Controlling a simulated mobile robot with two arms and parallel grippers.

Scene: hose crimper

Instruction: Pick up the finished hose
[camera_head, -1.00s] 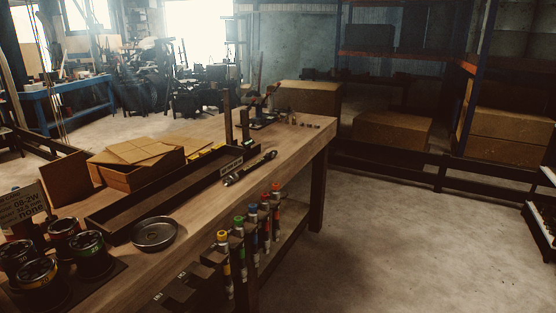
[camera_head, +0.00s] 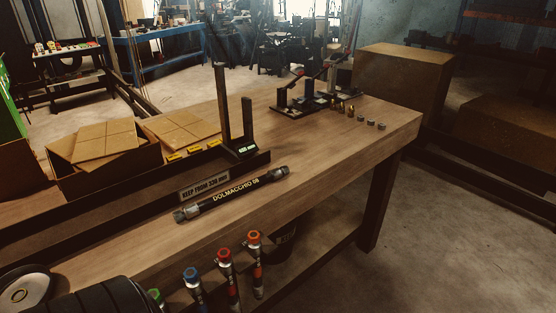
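The finished hose (camera_head: 233,196) is a short black hose with printed lettering and a metal fitting at each end. It lies on the wooden workbench (camera_head: 330,150), in front of a long dark tray, beside a small label reading "KEEP FROM 330 mm" (camera_head: 204,187). Nothing is holding it. Neither of my grippers is in view.
A dark upright stand (camera_head: 236,125) rises behind the hose. A crimping tool (camera_head: 305,98) and several small fittings (camera_head: 360,119) sit at the far end. Coloured-cap tubes (camera_head: 227,275) hang at the bench's front. Bare wood surrounds the hose's right end.

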